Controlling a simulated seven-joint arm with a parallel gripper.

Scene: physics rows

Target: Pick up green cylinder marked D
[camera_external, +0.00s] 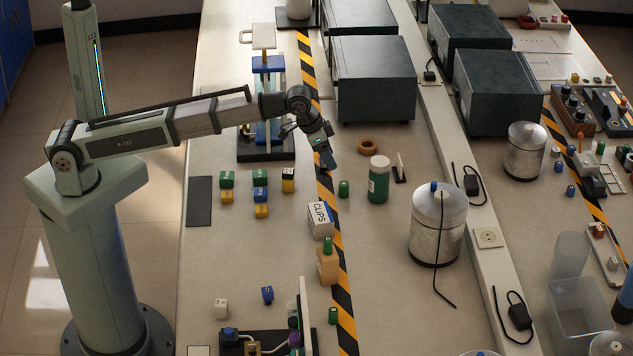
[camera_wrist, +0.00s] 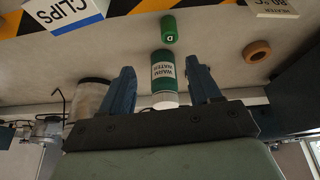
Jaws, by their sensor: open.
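The small green cylinder marked D (camera_wrist: 168,28) stands on the table at the top of the wrist view, beyond the fingertips. In the external view a small green cylinder (camera_external: 344,188) stands between the striped tape and the green bottle; it appears to be the same one. My gripper (camera_external: 327,161) hangs above the tape, up and left of this cylinder. In the wrist view the two blue fingers of my gripper (camera_wrist: 162,78) are apart, with nothing held between them. The cylinder is not touched.
The green "WARM WATER" bottle (camera_external: 378,180) stands right of the cylinder. The CLIPS box (camera_external: 320,220) is below left, and a brown ring (camera_external: 368,146) lies behind. Other small green cylinders are on the orange block (camera_external: 327,267) and near the front (camera_external: 333,315). A metal canister (camera_external: 436,228) stands right.

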